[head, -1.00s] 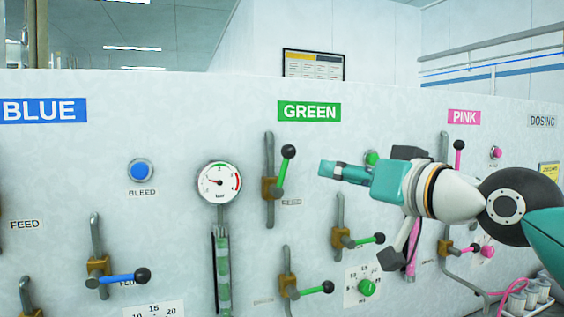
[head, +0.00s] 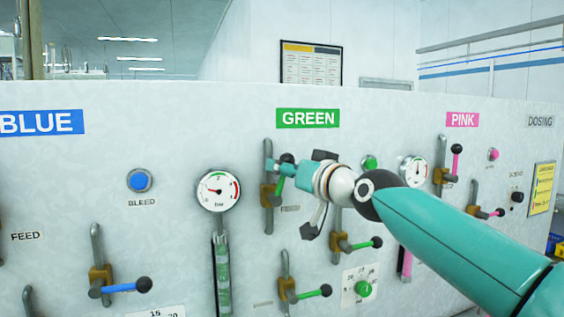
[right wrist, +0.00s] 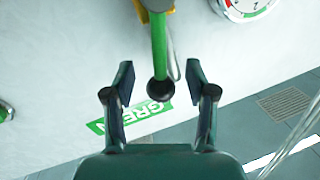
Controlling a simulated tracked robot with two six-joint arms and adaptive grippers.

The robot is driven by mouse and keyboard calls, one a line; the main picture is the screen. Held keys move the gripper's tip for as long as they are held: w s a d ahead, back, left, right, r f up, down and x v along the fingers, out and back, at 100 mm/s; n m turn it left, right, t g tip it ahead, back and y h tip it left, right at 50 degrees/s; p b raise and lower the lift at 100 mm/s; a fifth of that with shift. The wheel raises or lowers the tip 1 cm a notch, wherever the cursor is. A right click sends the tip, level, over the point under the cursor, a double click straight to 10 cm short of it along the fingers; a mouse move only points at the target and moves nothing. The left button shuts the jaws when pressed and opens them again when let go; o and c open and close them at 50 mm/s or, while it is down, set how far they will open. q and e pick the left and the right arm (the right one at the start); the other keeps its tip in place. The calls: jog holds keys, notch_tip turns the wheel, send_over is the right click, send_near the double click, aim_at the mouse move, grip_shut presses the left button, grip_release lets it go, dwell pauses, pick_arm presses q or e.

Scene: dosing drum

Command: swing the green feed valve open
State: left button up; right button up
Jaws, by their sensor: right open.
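The green feed valve is on the panel below the GREEN sign (head: 308,118). It has a brass body (head: 267,196) on a grey vertical pipe. Its green lever (head: 279,186) points up, leaning slightly right, with a black ball knob (head: 287,158) on its end. My right gripper (head: 276,170) is at the lever, covering part of it. In the right wrist view, my open right gripper (right wrist: 160,74) has a finger on each side of the green lever (right wrist: 159,42) and its knob (right wrist: 160,90), with gaps on both sides. My left gripper is not in view.
Two more green-levered valves (head: 342,242) (head: 287,290) sit below, their levers pointing right. A pressure gauge (head: 218,190) is to the left, above a sight tube. A green dial (head: 363,289) is lower right. The panel around the lever's knob is clear.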

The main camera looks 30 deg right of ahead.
jog(key=shift+w, duration=0.65)
grip_shut()
